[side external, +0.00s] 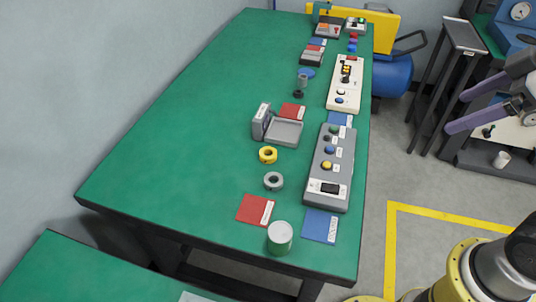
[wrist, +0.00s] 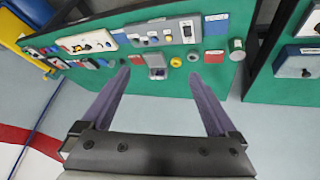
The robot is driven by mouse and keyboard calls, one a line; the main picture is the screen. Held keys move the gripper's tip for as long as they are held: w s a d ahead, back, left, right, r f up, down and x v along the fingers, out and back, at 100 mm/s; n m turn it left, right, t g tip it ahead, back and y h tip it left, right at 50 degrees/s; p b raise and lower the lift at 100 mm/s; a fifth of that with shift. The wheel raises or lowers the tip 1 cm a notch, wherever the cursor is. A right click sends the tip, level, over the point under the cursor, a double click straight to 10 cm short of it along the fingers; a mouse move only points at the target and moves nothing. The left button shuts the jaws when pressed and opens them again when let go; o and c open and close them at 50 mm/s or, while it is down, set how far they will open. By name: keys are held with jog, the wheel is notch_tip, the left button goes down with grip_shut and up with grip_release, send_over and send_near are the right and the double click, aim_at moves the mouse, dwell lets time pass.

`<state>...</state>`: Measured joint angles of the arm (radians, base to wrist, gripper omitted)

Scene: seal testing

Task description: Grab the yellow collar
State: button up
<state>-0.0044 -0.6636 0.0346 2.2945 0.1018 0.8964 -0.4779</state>
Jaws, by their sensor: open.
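The yellow collar (side external: 268,155) is a small ring lying on the green table, just in front of a grey fixture and behind a grey collar (side external: 273,181). It also shows in the wrist view (wrist: 176,62), beyond my fingertips and between their lines. My gripper (wrist: 160,82) is open and empty, with its two purple-grey fingers spread wide. In the side view my gripper (side external: 475,109) is at the right edge, off the table over the floor, well apart from the collar. Part of it is cut off by the picture edge.
The green table (side external: 170,150) has a wide clear left side. A grey fixture (side external: 285,132), a grey button panel (side external: 325,165), a white-lidded can (side external: 280,236), a red card (side external: 255,209) and a blue card (side external: 320,226) are near the collar. A black stand (side external: 463,38) is beyond the table's right edge.

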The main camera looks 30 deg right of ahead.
jog(key=w+a+r+n, duration=0.2)
jog(key=w+r+n, duration=0.1)
jog(key=w, duration=0.3)
jog(key=n+g+y, duration=0.3)
jog(key=n+g, duration=0.2)
send_over(270, 148)
jog(key=s+d, duration=0.1)
jog(key=f, duration=2.9)
jog(key=shift+s+d, duration=0.15)
jog(key=shift+s, duration=0.05)
jog(key=shift+s+x, duration=0.2)
jog(key=shift+x, duration=1.2)
jog(key=shift+s+x, duration=0.25)
jog(key=shift+x, duration=1.2)
jog(key=shift+n, duration=0.3)
grip_shut()
